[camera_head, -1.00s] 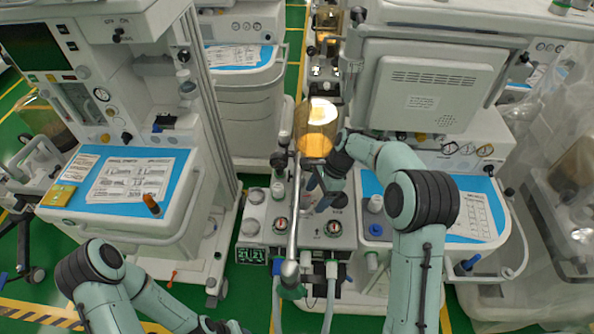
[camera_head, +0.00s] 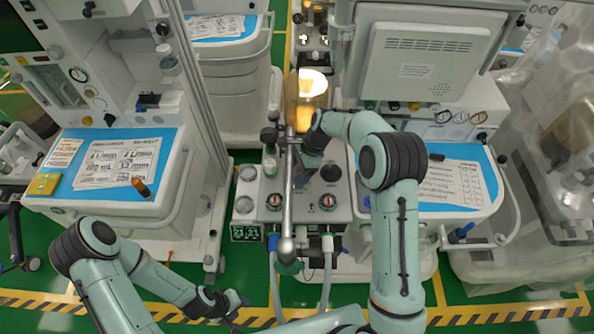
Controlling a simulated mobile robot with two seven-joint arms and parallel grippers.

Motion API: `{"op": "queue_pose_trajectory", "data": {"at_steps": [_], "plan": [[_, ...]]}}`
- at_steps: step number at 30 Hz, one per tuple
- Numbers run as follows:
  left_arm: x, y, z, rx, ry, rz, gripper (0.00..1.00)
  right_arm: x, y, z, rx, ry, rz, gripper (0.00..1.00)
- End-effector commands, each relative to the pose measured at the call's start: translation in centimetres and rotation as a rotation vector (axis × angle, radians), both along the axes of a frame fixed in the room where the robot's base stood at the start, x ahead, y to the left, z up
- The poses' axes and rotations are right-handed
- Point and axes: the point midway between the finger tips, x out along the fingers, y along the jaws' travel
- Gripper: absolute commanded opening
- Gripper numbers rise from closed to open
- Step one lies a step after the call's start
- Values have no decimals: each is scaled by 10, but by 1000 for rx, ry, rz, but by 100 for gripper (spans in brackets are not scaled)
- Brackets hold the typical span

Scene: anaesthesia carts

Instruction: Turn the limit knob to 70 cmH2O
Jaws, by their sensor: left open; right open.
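The breathing unit (camera_head: 352,215) in the middle has a grey top panel with a metal pole in front of it. A round black knob (camera_head: 330,173) stands on that panel; its scale and any label are too small to read, so I cannot confirm it as the limit knob. My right gripper (camera_head: 304,178) hangs over the panel, left of this knob and close to the pole, apart from the knob as far as I can see. It is open, and its fingertips are hard to make out. My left gripper (camera_head: 238,312) is open and empty, low over the floor at the bottom.
The metal pole (camera_head: 287,205) stands close to my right gripper. Carts with blue worktops (camera_head: 165,145) stand either side.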

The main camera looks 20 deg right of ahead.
Motion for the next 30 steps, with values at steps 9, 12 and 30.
{"op": "queue_pose_trajectory", "data": {"at_steps": [9, 12, 30], "plan": [[0, 0, 0, 0, 0, 0, 43, 0, 0, 0, 0, 0, 0, 18], [0, 0, 0, 0, 0, 0, 43, 0, 0, 0, 0, -1, 0, 18], [-4, 0, -4, 1, 5, 0, 43, 0, 0, 1, 0, -1, -285, 18]]}}
